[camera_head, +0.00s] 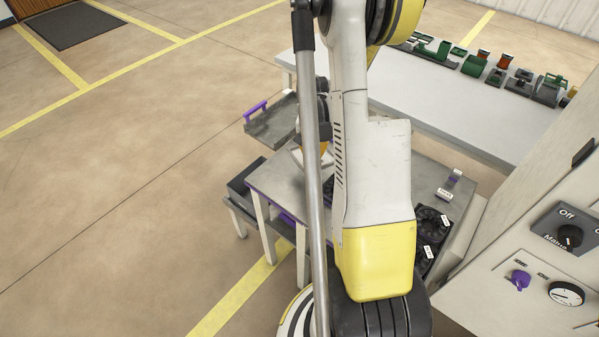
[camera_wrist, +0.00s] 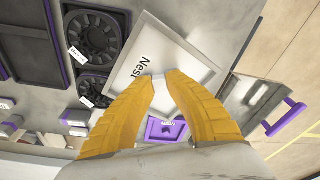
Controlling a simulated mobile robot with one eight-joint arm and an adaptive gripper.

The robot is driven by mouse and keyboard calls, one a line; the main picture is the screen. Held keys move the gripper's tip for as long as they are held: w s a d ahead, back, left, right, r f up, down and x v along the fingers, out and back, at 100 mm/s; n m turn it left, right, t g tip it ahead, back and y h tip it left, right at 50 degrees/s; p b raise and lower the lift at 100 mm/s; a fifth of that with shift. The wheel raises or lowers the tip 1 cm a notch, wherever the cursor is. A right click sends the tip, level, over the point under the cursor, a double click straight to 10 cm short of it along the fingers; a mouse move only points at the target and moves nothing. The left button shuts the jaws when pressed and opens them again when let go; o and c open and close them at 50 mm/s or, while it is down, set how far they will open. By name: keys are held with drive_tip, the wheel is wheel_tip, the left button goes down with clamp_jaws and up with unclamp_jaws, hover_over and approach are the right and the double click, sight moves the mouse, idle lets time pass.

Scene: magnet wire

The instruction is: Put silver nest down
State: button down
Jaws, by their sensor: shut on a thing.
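The silver nest (camera_wrist: 185,60) is a pale, shallow square tray with a raised rim and a "Nest" label, tilted in the wrist view. My gripper (camera_wrist: 160,80), with yellow ribbed fingers, is shut on its near edge. The nest appears over the grey work table (camera_wrist: 40,150), but I cannot tell whether it touches the surface. In the head view my arm hides most of the gripper and nest; only a pale edge and some orange show beside the pole.
Black round fan-like parts (camera_wrist: 95,38) with white labels lie beside the nest. A purple-edged item (camera_wrist: 165,130) lies below it. A grey tray with a purple handle (camera_wrist: 285,118) is at right. A control panel (camera_head: 560,260) stands right of the table. Open floor lies left.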

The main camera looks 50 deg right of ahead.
drive_tip(key=b, duration=0.2)
hover_over(292, 173)
drive_tip(key=f, duration=0.4)
drive_tip(key=shift+a+f, duration=0.2)
drive_tip(key=shift+a, duration=0.05)
drive_tip(key=shift+f+b, duration=1.05)
drive_tip(key=shift+f, duration=0.85)
drive_tip(key=shift+f, duration=0.2)
drive_tip(key=c, duration=1.5)
unclamp_jaws()
drive_tip(key=shift+r, duration=0.15)
